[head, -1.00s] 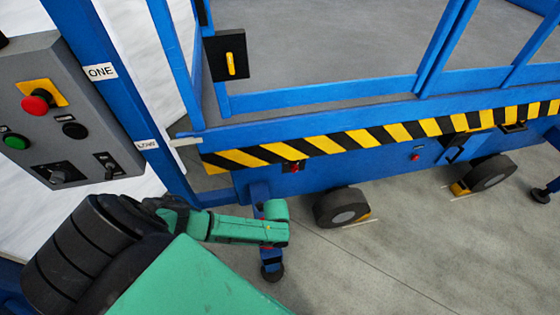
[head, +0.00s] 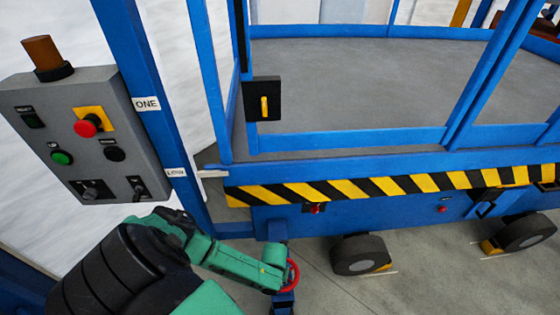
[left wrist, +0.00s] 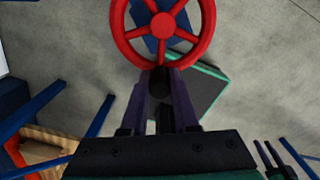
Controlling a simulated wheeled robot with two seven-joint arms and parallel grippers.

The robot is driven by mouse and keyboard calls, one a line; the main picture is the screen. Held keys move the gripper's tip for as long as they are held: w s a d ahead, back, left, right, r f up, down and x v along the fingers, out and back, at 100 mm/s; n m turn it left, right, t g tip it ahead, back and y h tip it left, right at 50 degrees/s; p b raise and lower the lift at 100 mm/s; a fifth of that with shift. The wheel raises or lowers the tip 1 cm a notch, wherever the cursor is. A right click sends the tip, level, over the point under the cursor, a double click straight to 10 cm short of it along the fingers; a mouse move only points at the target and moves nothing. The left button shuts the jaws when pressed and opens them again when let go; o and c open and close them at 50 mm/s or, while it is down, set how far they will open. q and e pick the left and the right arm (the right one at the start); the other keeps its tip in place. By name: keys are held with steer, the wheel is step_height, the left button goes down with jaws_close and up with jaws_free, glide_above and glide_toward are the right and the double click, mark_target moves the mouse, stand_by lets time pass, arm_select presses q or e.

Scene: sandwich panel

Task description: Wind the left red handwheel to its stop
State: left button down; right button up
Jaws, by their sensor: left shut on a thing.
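The red handwheel (left wrist: 208,28) fills the upper middle of the left wrist view, with spokes meeting at a red hub. In the head view only part of its red rim (head: 294,273) shows beside my gripper, on a blue post. My left gripper (left wrist: 160,80) is shut on a dark handle at the wheel's near rim. In the head view the left gripper (head: 280,270) reaches the wheel from the left, and its fingers are mostly hidden. Dark finger-like bars at the lower right of the left wrist view look like my right gripper (left wrist: 279,155); its opening is unclear.
A grey control box (head: 60,110) with red and green buttons stands left of the arm. A blue platform frame with a yellow-black striped edge (head: 350,189) lies behind the wheel. A black tyre (head: 352,255) stands to its right. The floor in front is clear.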

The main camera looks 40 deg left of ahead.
arm_select(q)
steer(key=m, duration=0.1)
steer(key=a+m, duration=0.1)
steer(key=m, duration=0.1)
steer(key=shift+a, duration=0.25)
steer(key=a+m, duration=0.1)
steer(key=m+b, duration=0.1)
steer(key=m, duration=0.1)
steer(key=shift+a+m, duration=0.3)
steer(key=shift+a, duration=0.05)
steer(key=m, duration=0.1)
steer(key=a+m+b, duration=0.1)
steer(key=m, duration=0.1)
steer(key=shift+w+a, duration=0.2)
steer(key=shift+w, duration=0.2)
steer(key=shift+w+a+m+b, duration=0.15)
steer(key=shift+w+a+m, duration=0.1)
steer(key=shift+m, duration=0.45)
steer(key=shift+w+a+m+b, duration=0.1)
steer(key=shift+a+m+b, duration=0.1)
steer(key=shift+m, duration=0.5)
steer(key=c, duration=0.7)
jaws_free()
step_height(320, 180, up, 15)
steer(key=shift+f+p, duration=0.2)
steer(key=shift+p, duration=0.35)
